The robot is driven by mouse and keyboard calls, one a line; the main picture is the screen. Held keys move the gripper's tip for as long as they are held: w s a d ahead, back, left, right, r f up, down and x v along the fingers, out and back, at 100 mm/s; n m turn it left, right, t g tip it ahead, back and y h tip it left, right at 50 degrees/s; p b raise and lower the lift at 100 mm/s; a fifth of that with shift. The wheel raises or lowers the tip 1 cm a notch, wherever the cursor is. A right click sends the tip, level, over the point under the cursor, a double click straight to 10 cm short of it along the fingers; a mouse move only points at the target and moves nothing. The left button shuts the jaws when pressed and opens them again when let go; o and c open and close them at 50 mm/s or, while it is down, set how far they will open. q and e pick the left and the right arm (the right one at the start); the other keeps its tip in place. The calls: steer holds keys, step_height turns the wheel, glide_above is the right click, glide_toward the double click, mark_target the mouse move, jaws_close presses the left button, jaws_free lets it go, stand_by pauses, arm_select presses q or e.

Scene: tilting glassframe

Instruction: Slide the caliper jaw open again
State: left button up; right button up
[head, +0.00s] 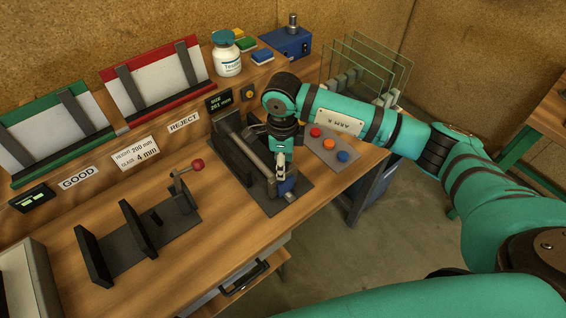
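The caliper (238,150) is a dark rail device on a dark base plate near the middle of the bench. Its blue jaw block (288,186) is at the near end of the rail. The display (219,101) behind it reads about 201 mm. My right gripper (281,170) points down at the blue jaw block, at or just above it. The fingers are small and partly overlap the block, so I cannot tell whether they grip it. My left gripper is out of view.
A button panel with red, orange and blue buttons (329,144) is right of the caliper. A dark stand with a red-knobbed lever (197,165) is to the left. Glass panes (372,62) stand in a rack behind. GOOD (78,177) and REJECT (184,122) labels mark the trays.

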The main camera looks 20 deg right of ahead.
steer(key=shift+s, duration=0.15)
steer(key=shift+s+d+r, duration=0.1)
steer(key=shift+d+r, duration=0.05)
steer(key=shift+r, duration=0.05)
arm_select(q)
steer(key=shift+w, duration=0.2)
arm_select(e)
step_height(320, 180, up, 12)
steer(key=shift+f, duration=0.15)
